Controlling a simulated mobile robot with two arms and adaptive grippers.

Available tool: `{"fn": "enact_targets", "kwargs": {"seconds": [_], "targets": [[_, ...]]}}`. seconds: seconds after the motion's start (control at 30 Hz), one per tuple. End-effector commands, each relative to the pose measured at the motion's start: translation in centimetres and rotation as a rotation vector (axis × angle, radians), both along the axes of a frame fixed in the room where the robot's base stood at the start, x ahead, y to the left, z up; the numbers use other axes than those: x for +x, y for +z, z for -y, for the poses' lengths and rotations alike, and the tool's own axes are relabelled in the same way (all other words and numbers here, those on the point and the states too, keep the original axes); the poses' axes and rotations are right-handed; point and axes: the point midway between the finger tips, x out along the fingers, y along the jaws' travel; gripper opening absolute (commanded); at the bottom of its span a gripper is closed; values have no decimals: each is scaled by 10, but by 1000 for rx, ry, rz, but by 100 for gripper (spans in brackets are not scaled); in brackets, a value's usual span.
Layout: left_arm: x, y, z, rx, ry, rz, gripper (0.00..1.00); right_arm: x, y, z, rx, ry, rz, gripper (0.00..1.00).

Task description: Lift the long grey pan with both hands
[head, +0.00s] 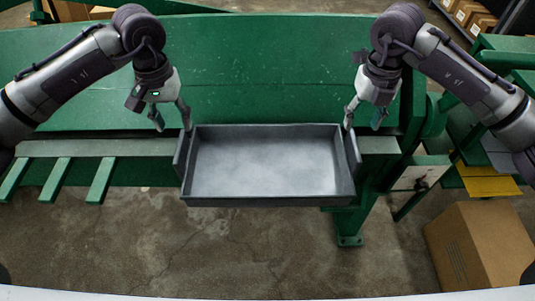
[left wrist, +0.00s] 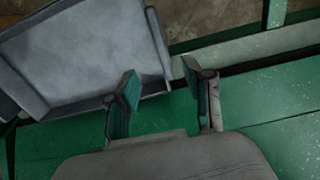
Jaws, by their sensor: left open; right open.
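The long grey pan (head: 265,170) is empty and rests level on the front part of the green machine, with a raised grip plate at each short end. My left gripper (head: 173,121) is open just above and behind the pan's left end. In the left wrist view the pan (left wrist: 85,55) fills the upper left, and one end runs toward the gap between the open fingers (left wrist: 161,88). My right gripper (head: 363,119) is open at the pan's right end, by its back corner. Neither gripper visibly holds the pan.
The green machine (head: 260,80) spans the width behind the pan. Green bars (head: 55,180) stick out at the left front. A cardboard box (head: 480,245) stands on the floor at lower right. The concrete floor (head: 200,245) in front is clear.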

Motion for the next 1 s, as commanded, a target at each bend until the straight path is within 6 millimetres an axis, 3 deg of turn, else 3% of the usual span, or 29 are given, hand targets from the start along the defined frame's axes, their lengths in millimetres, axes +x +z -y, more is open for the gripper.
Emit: {"fn": "enact_targets", "kwargs": {"seconds": [0.23, 0.37, 0.8, 1.0], "targets": [[0, -2, 0, 0, 1, -1, 52, 0, -2, 0, 0, 0, -1, 52], [-1, -14, 0, 0, 1, -4, 52, 0, -14, 0, 0, -1, -2, 52], [-1, -97, 0, 0, 2, -4, 52, -1, -97, 0, 0, -1, -4, 52], [-1, -125, 0, 0, 2, -3, 52, -1, -125, 0, 1, 0, -2, 52]]}}
